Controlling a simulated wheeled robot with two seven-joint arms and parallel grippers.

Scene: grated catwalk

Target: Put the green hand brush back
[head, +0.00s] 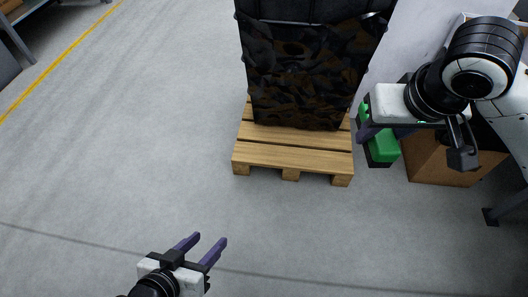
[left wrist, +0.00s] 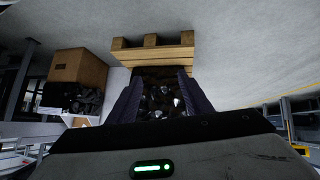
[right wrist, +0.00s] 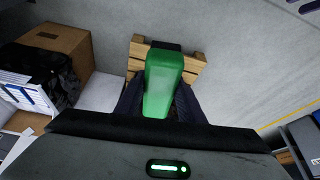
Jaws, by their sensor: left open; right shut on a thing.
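The green hand brush (head: 383,147) shows in the head view at the right, partly hidden behind my right gripper (head: 368,134). In the right wrist view the green brush (right wrist: 163,83) sits between the two dark fingers, which are shut on it. It is held in the air; its dark end points away from the gripper. My left gripper (head: 208,248) is open and empty over the bare floor at the bottom of the head view. Its fingers show apart in the left wrist view (left wrist: 157,95).
A wooden pallet (head: 290,157) carries a black wrapped load (head: 305,75). A cardboard box (head: 440,165) stands at the right, below my right arm. A white panel (head: 405,45) rises behind it. The grey floor at left is clear, with a yellow line (head: 60,60).

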